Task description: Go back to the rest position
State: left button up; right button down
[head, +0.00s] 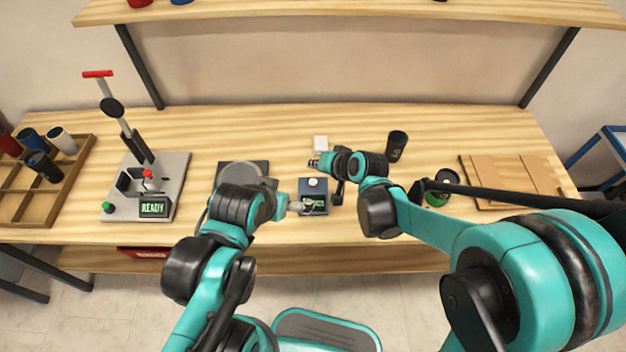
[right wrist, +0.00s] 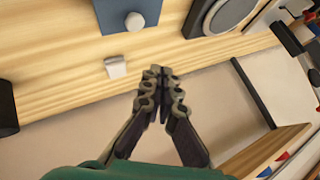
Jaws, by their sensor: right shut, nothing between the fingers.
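My right gripper (head: 314,162) is over the middle of the wooden table, just in front of a small white block (head: 320,142). In the right wrist view its fingers (right wrist: 160,75) are together with nothing between them, and the white block (right wrist: 116,66) is apart from the tips. My left gripper (head: 303,207) is at the front of the table beside a small blue-grey box (head: 312,185) with a white knob and a little screen. Its fingers are too small and partly hidden to tell their opening. The blue box also shows in the right wrist view (right wrist: 108,16).
A machine with a grey base (head: 175,165) and a READY screen stands left, beside a wooden tray (head: 75,170). A black cup (head: 397,145), a dark round container with green (head: 440,190) and a wooden board (head: 508,180) are right. A shelf (head: 350,8) spans the back.

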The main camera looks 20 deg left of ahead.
dwell(0.4)
jog(key=s+d+r+h, duration=0.2)
jog(key=s+d, duration=0.3)
jog(key=d, duration=0.5)
jog(key=s+d+r+m+t+h, duration=0.1)
jog(key=s+d+r+h, duration=0.1)
jog(key=s+d, duration=0.4)
jog(key=s+d+r+h, duration=0.3)
jog(key=s+d, duration=0.2)
jog(key=d, duration=1.1)
jog(key=shift+s, duration=0.25)
